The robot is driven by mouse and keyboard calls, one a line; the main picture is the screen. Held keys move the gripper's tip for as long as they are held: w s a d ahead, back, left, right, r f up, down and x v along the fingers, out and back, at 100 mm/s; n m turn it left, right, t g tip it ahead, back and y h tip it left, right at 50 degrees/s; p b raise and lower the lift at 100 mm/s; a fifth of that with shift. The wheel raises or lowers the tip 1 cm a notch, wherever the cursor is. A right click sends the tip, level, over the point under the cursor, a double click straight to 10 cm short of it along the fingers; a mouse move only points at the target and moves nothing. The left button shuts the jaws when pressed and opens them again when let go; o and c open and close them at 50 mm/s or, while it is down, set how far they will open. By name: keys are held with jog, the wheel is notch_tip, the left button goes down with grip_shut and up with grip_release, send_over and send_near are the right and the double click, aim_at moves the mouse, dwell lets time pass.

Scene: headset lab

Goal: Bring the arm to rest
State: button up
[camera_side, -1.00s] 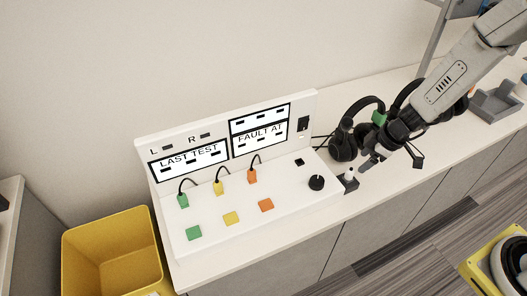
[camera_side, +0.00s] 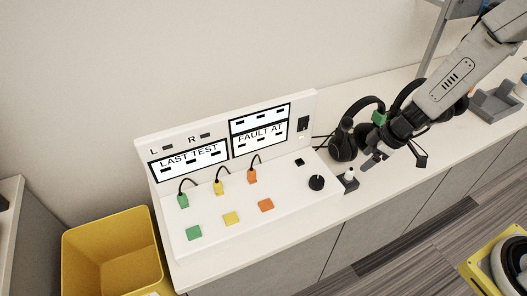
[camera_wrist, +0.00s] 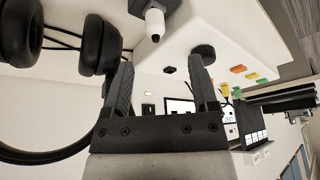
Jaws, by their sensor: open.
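My gripper (camera_side: 378,162) is open and empty above the right part of the counter, in front of the headphones in the side view. In the wrist view my gripper (camera_wrist: 160,80) shows two dark fingers spread apart with nothing between them. My arm reaches in from the upper right.
Black headphones (camera_side: 343,147) stand close behind my gripper. A small white-topped bottle (camera_side: 349,174) in a dark holder is just left of it. The white test panel (camera_side: 285,216) with coloured plugs fills the counter's middle. A yellow bin (camera_side: 110,250) stands at lower left. A grey tray (camera_side: 494,105) lies at right.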

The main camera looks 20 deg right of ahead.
jog(key=s+r+m+h, duration=0.3)
jog(key=s+r+m, duration=0.5)
jog(key=s+r, duration=0.2)
jog(key=shift+s+r+m, duration=0.3)
jog(key=shift+s+r, duration=0.1)
jog(key=shift+s, duration=0.1)
dwell(0.7)
